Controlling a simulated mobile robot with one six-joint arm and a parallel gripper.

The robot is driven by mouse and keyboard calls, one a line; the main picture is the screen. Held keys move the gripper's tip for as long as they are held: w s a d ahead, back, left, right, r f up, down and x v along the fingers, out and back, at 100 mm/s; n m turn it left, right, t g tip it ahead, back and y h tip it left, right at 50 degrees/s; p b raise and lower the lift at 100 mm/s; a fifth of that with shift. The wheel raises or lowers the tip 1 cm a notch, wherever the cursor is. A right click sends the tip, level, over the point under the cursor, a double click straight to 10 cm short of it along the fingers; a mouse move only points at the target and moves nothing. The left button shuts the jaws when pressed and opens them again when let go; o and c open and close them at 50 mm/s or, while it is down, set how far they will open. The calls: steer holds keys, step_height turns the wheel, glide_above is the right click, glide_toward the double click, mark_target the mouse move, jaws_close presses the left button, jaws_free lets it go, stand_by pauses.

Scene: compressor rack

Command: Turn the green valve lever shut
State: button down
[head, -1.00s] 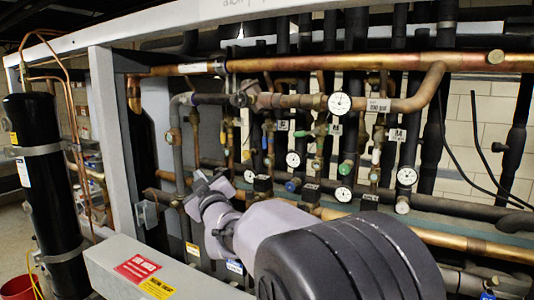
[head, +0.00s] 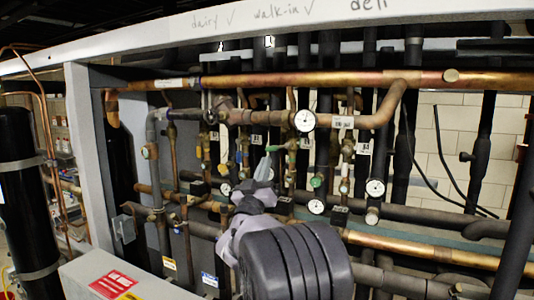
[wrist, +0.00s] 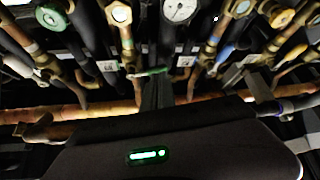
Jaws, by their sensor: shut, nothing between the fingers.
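The green valve lever (head: 283,146) shows in the head view among the vertical pipes, just above and to the right of my gripper. It looks roughly sideways, with a slight slant. In the wrist view a green lever (wrist: 152,71) lies nearly level across the picture, right at the tips of my fingers. My gripper (head: 264,163) is shut and empty, pointing up at the lever. In the wrist view my gripper (wrist: 158,84) shows as a dark narrow pair of fingers. I cannot tell whether the tips touch the lever.
Pressure gauges (head: 305,121) and valves crowd around the lever. A thick copper pipe (head: 300,80) runs across above it, and another copper pipe (head: 420,247) runs below. A grey post (head: 90,155) and a black tank (head: 20,190) stand at left.

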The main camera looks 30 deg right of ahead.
mark_target(277, 148)
steer(key=x, duration=0.3)
steer(key=shift+p, duration=0.35)
